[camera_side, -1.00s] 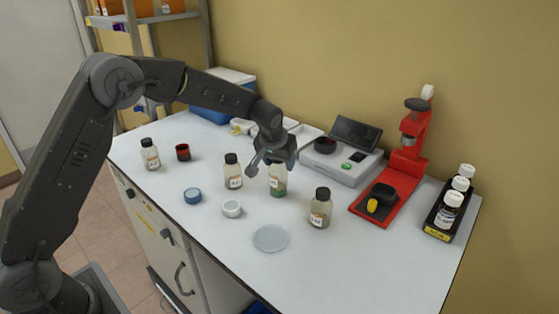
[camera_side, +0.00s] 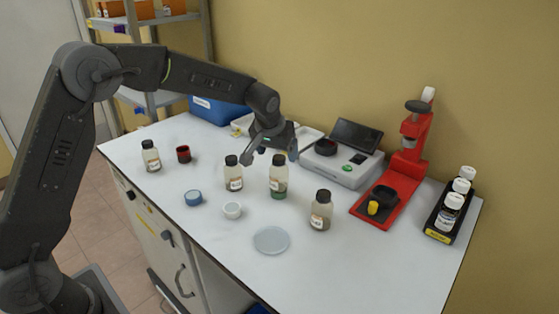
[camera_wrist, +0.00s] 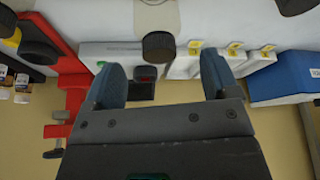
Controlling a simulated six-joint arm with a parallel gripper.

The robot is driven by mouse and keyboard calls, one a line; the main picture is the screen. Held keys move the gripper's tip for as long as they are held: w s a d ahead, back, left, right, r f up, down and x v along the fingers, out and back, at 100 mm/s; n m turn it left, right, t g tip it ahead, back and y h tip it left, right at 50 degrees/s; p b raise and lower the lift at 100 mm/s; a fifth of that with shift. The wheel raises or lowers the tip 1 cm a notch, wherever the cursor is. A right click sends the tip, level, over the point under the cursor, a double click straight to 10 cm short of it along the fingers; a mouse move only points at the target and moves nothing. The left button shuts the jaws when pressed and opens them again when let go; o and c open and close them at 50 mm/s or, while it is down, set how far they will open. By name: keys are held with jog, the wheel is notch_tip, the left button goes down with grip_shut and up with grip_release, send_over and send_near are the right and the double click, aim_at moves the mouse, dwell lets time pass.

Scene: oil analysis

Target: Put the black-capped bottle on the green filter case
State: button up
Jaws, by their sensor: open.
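A black-capped bottle (camera_side: 279,177) stands upright, with the green filter case (camera_side: 278,196) showing at its foot; it appears to rest on the case. My gripper (camera_side: 273,153) is open and empty, just above the bottle's cap. In the wrist view, the open fingers (camera_wrist: 162,68) point toward the bottle's dark cap (camera_wrist: 158,46), with no finger touching it. Other black-capped bottles stand on the bench: one at left (camera_side: 151,156), one left of the case (camera_side: 233,174), one at front right (camera_side: 320,211).
A blue ring-like case (camera_side: 193,198), a white one (camera_side: 232,210) and a clear dish (camera_side: 271,240) lie in front. A red cup (camera_side: 183,153) stands at left. A scale (camera_side: 343,165), red stand (camera_side: 405,160) and vial rack (camera_side: 441,222) are at the back and right.

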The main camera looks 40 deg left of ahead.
jog(key=s+d+r+m, duration=0.1)
jog(key=s+r, duration=1)
jog(key=s+m, duration=0.1)
jog(key=s, duration=1)
jog(key=s+d+f+m+t+h, duration=0.1)
jog(key=s, duration=1.1)
jog(key=shift+s+d+f+m, duration=0.3)
